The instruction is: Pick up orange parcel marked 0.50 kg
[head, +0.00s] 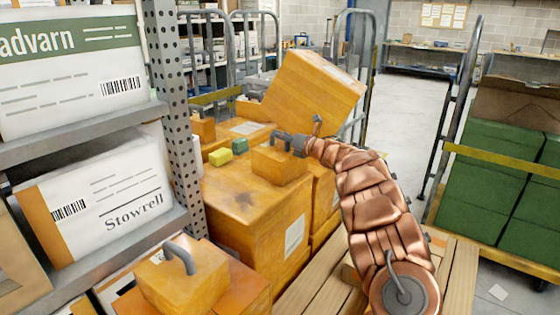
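Several orange parcels are in the head view, and no 0.50 kg marking can be read on any. A small orange parcel (280,164) is at my gripper (284,140), above the far right part of a large orange carton's top. My gripper's grey fingers are at the parcel's top; whether they are closed on a handle there is too small to tell. Another small orange parcel with a grey loop handle (172,276) sits in the near left. A third small orange parcel (202,130) stands farther back beside the rack post.
The large orange carton (245,220) stands by a wooden pallet (315,290). A tilted orange carton (312,88) lies behind my gripper. Green (240,146) and yellow (220,157) blocks lie on the cartons. A perforated rack post (176,105) bounds the left. A green-crate trolley (485,160) is right.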

